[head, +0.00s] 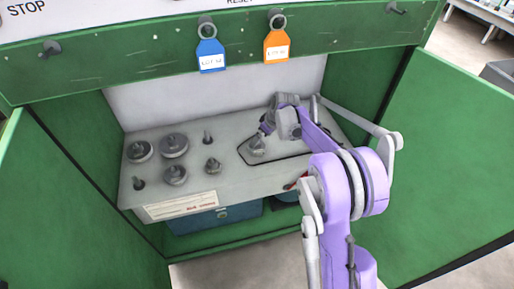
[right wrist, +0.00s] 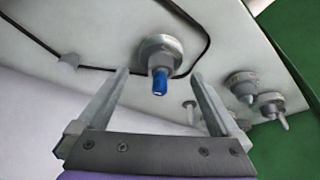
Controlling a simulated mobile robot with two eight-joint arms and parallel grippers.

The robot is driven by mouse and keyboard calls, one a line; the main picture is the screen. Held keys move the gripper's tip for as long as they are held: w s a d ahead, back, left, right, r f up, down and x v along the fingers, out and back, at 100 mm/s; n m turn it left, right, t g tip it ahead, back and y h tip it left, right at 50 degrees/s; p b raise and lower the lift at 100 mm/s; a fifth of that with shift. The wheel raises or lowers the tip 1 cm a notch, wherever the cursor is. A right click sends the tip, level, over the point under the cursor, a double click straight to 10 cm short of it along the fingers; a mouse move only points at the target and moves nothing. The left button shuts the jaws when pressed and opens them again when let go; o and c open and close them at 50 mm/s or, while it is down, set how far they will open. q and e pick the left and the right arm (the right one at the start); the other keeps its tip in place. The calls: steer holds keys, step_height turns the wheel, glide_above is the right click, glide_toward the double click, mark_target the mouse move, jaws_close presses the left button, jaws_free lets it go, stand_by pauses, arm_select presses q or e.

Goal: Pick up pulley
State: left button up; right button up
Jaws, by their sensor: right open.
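A grey pulley-like part (head: 257,149) stands inside the black outline on the grey shelf. In the right wrist view a round grey part with a blue-tipped post (right wrist: 157,48) lies ahead of the gap between my fingers, seemingly the same one. My right gripper (head: 264,136) is just above this part in the head view. It also shows in the right wrist view (right wrist: 160,74), with its fingers wide apart and nothing held between them. Larger grey round pulleys (head: 174,145) stand at the shelf's left. My left gripper is not in view.
The grey shelf (head: 232,181) sits inside a green cabinet with open doors (head: 451,150) on both sides. Small posts (head: 207,138) stand among the pulleys. A blue tag (head: 211,57) and an orange tag (head: 277,46) hang from the top edge. A blue box (head: 235,214) is below.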

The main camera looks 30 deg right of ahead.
steer(key=x, duration=0.5)
steer(key=shift+w+a+f, duration=0.15)
steer(key=shift+w+a, duration=0.05)
steer(key=shift+w, duration=0.2)
steer(key=shift+c, duration=0.3)
steer(key=c, duration=1.2)
steer(key=shift+c, duration=0.2)
step_height(320, 180, up, 10)
steer(key=shift+r+p, duration=0.1)
steer(key=shift+p, duration=0.25)
